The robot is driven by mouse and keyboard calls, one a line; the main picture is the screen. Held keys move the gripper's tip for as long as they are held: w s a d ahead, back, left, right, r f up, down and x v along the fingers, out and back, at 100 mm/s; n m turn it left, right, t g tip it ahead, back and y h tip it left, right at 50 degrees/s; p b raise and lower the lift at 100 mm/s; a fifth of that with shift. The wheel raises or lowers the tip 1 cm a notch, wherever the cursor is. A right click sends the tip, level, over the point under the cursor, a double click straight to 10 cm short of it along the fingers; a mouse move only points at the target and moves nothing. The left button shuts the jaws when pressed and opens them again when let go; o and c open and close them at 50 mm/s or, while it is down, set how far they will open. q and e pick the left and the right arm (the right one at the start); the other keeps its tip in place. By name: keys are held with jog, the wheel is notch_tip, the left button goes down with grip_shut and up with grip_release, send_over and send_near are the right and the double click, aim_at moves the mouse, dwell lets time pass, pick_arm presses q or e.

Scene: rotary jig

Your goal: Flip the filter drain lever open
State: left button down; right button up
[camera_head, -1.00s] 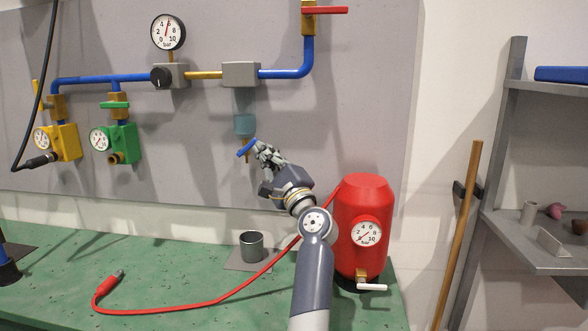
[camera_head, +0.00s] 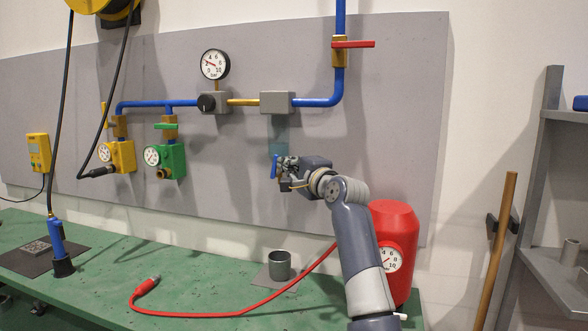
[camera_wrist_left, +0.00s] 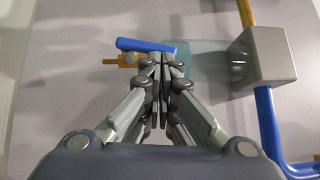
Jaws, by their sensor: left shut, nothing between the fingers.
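The filter drain lever is a small blue bar (camera_head: 274,166) under the pale blue filter bowl (camera_head: 280,135). In the head view it stands close to upright. It also shows in the left wrist view (camera_wrist_left: 142,46), lying across the picture just ahead of the fingertips, beside a brass drain stub (camera_wrist_left: 112,62). My left gripper (camera_head: 283,168) is shut and empty, just right of the lever. In the left wrist view its fingertips (camera_wrist_left: 162,58) meet close to the lever's right end; whether they touch it I cannot tell. My right gripper is not in view.
A grey filter head block (camera_head: 277,102) sits above the bowl, with blue pipe beside it. A grey cup (camera_head: 280,264) stands on the green bench (camera_head: 210,275) below. A red hose (camera_head: 220,312) runs across the bench to a red tank (camera_head: 398,222).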

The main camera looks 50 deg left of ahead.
pick_arm(q)
jog(key=v, duration=0.7)
jog(key=shift+d, duration=0.2)
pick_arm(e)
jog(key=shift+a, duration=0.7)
pick_arm(q)
jog(key=shift+f, duration=0.15)
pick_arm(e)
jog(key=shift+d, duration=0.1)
